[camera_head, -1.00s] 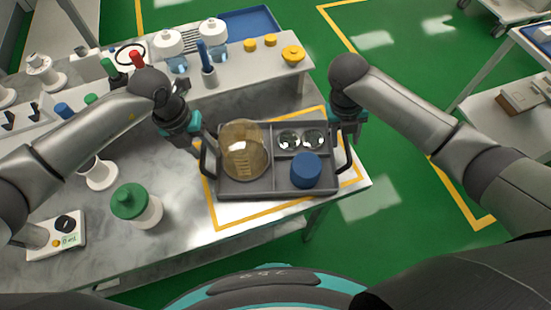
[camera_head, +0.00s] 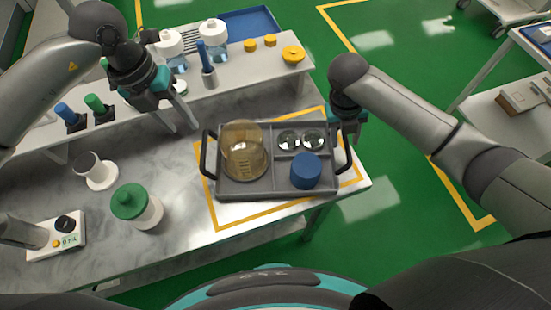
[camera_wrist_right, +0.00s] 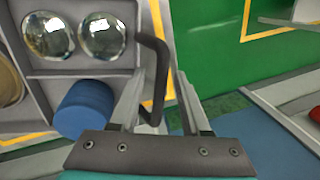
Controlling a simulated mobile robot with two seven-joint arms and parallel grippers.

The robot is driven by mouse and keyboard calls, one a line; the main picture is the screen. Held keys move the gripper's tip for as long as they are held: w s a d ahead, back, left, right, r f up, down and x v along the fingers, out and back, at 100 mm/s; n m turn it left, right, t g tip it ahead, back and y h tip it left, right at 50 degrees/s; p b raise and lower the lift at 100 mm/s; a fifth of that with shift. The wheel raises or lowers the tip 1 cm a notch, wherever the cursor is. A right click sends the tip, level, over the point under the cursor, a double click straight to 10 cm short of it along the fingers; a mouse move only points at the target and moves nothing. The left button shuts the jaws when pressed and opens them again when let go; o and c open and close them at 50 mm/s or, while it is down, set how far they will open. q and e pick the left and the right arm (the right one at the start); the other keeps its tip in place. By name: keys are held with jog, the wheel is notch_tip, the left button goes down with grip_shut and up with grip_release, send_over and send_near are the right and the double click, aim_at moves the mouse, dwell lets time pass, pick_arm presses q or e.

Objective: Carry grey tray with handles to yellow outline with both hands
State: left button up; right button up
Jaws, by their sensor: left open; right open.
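The grey tray with handles (camera_head: 235,188) rests on the table inside the yellow outline (camera_head: 285,212). It holds an amber flask (camera_head: 243,152), two shiny round pieces (camera_head: 301,140) and a blue cylinder (camera_head: 306,171). My left gripper (camera_head: 181,115) is open and empty, up and to the left of the tray, apart from its left handle (camera_head: 206,152). My right gripper (camera_wrist_right: 160,105) is open at the right handle (camera_wrist_right: 158,75), which shows between its fingers in the right wrist view. Whether the fingers touch the handle, I cannot tell.
A green-lidded white jar (camera_head: 137,206) and a white cup (camera_head: 96,170) stand left of the tray. A raised shelf (camera_head: 240,83) with bottles and yellow caps runs behind it. A small device (camera_head: 57,237) lies at the left. The table ends right of the outline.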

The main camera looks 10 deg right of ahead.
jog(key=v, duration=1.2)
